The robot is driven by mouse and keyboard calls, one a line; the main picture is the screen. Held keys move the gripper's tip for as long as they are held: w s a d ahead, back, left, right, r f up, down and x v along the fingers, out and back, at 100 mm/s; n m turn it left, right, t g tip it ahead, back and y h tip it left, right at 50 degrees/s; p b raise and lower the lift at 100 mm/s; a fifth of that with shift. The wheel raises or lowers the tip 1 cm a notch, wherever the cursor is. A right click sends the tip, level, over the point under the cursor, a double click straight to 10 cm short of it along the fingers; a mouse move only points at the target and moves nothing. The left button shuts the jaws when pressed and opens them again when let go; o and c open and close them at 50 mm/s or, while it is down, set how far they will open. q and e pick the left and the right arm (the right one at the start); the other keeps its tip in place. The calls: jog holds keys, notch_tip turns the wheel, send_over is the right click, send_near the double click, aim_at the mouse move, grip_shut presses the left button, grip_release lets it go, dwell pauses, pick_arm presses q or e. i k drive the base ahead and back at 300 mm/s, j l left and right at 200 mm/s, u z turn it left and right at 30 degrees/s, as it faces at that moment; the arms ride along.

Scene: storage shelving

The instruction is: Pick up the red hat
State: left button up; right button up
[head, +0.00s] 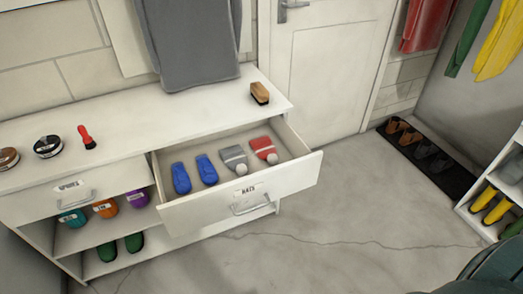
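The red hat (263,149) has a pale pom-pom and a light stripe. It lies at the right end of an open drawer (246,196) labelled "HATS". A grey hat (234,157) with a pale pom-pom lies just left of it. Two blue items (193,174) lie further left in the same drawer. Neither gripper can be made out in the head view. A dark rounded shape fills the bottom right corner.
The white cabinet top (190,112) holds a brush (260,93), a red-handled item (86,137) and round tins (48,146). A closed door (325,70) stands behind. A shoe mat (428,158) and shoe shelf (490,204) are right. The floor before the drawer is clear.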

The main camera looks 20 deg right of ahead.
aim_at(263, 147)
jog(key=i+l, duration=0.15)
jog(key=l, duration=1.3)
jog(key=i+l+u, duration=0.15)
jog(key=l, duration=2.75)
jog(key=i+u, duration=0.05)
jog(key=i, duration=0.05)
